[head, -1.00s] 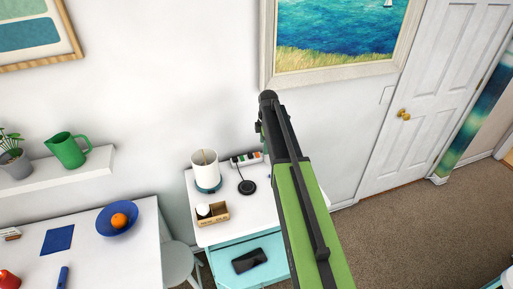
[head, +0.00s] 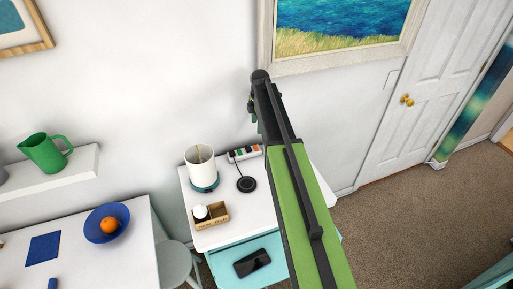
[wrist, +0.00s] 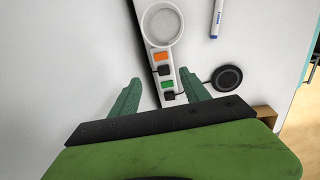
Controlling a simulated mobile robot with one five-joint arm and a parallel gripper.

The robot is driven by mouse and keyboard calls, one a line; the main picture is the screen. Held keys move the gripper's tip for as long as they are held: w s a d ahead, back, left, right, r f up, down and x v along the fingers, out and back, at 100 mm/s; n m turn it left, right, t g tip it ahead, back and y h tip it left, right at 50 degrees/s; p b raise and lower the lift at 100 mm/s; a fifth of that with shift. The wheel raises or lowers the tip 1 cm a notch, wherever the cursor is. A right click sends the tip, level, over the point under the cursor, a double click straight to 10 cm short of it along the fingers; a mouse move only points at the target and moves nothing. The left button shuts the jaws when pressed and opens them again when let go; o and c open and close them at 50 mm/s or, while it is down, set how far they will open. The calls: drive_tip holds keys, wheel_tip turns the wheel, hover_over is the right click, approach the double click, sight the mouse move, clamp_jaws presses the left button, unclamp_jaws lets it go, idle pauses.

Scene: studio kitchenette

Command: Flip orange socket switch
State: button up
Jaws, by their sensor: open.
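The orange switch (wrist: 161,57) sits on a white power strip (wrist: 155,40) in the wrist view, beyond my fingertips and just below a white round container. Black plugs and a green switch (wrist: 167,85) lie along the strip nearer to me. My gripper (wrist: 160,77) is open and empty, its two teal fingers on either side of the strip in this view; their height above it is unclear. In the head view the power strip (head: 232,156) lies at the back of the white table, and my gripper (head: 252,106) shows small against the wall, partly hidden by my arm.
The white round container (wrist: 162,24) overlaps the strip's far end. A black round pad (wrist: 228,78) and a marker (wrist: 216,18) lie to the right. In the head view a lamp (head: 200,167) stands left of the strip, with a small box (head: 212,217) in front.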

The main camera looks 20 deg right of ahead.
sight(256, 147)
drive_tip(key=f+b, duration=0.4)
drive_tip(key=w+f+b, duration=0.1)
drive_tip(key=f+b, duration=0.3)
drive_tip(key=f, duration=0.1)
drive_tip(key=f+b, duration=0.5)
drive_tip(key=shift+w+f, duration=0.25)
drive_tip(key=shift+r, duration=0.15)
drive_tip(key=shift+c, duration=0.2)
